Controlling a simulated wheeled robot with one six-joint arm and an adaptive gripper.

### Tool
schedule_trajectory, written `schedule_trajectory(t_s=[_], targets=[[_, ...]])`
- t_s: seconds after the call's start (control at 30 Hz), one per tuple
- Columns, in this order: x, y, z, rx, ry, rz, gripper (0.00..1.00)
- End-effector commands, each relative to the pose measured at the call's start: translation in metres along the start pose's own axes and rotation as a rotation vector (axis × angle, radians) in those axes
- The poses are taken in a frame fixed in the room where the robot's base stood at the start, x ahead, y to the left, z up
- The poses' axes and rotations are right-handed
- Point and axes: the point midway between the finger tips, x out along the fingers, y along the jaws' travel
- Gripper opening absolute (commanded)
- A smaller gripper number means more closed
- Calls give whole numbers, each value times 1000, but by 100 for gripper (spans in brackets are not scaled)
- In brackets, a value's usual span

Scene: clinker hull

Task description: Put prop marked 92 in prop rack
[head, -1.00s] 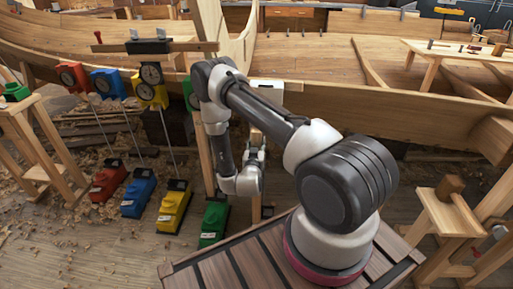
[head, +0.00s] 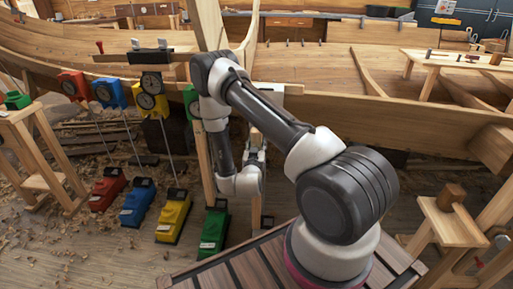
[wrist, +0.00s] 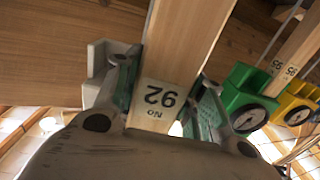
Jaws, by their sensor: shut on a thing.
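My gripper (wrist: 165,100) is shut on the prop marked 92 (wrist: 168,92), a pale wooden post whose number reads upside down in the wrist view. The post runs up between the two fingers towards the hull planking. In the head view my gripper (head: 256,153) is partly hidden by my arm, and a narrow upright post (head: 256,208) shows below it. Another wooden post, marked 95 (wrist: 293,65), stands to the right in the wrist view. I cannot tell for sure which stand is the prop rack.
A green dial gauge (wrist: 243,98) and a yellow one (wrist: 296,108) are close right of my gripper. Red (head: 108,189), blue (head: 137,203), yellow (head: 174,216) and green (head: 214,230) floor blocks stand left. Wooden stands are at left (head: 35,150) and right (head: 447,222).

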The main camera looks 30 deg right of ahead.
Motion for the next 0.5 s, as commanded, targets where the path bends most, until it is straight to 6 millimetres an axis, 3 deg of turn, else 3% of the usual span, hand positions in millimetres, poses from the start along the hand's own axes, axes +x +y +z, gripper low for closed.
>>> schedule_trajectory(t_s=[0.03,0.2,0.5], targets=[[2,-1,-7,5,21,3,0],[-1,-1,-7,5,21,3,0],[-31,-1,-4,2,14,0,0]])
